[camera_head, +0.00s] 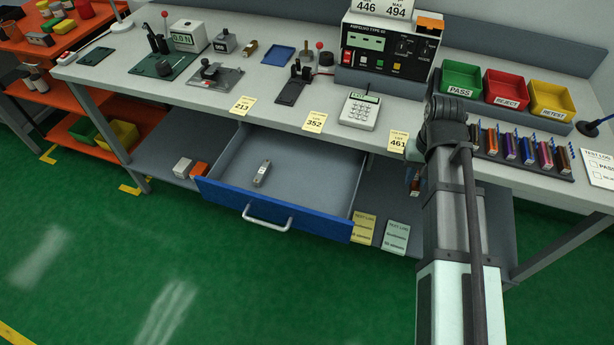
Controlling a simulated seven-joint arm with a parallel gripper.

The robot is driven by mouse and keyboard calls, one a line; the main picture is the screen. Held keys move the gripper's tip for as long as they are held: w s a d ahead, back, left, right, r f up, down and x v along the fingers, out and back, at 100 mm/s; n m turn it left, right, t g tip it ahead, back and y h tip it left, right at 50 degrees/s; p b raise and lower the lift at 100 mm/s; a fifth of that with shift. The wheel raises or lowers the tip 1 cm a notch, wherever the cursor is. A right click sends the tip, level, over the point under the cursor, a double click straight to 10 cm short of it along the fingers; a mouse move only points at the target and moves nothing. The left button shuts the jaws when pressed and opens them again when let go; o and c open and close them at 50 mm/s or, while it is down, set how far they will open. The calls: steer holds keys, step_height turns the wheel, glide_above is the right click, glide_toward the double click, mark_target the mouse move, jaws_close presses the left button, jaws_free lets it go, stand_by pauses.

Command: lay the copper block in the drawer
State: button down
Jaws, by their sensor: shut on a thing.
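The drawer (283,211) with a blue front and a silver handle is pulled open under the bench. A small grey metal block (262,173) lies inside it, and most of its floor is bare. My arm rises at the right and bends in front of the bench edge. My gripper is hidden behind it, so its jaws do not show. A small dark and reddish-brown bit shows at the arm's left edge below the bench top; I cannot tell what it is. I cannot make out the copper block for certain.
The shelf below holds a white box (183,167), an orange box (199,170) and cards (396,236).

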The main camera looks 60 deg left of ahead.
steer(key=s+a+n, duration=0.2)
steer(key=s+a, duration=0.6)
steer(key=s, duration=0.2)
steer(key=m, duration=0.4)
glide_above(287, 184)
steer(key=shift+f, duration=4.6)
steer(key=shift+f, duration=0.15)
steer(key=c, duration=1)
jaws_free()
step_height(287, 184, up, 12)
steer(key=shift+r, duration=0.2)
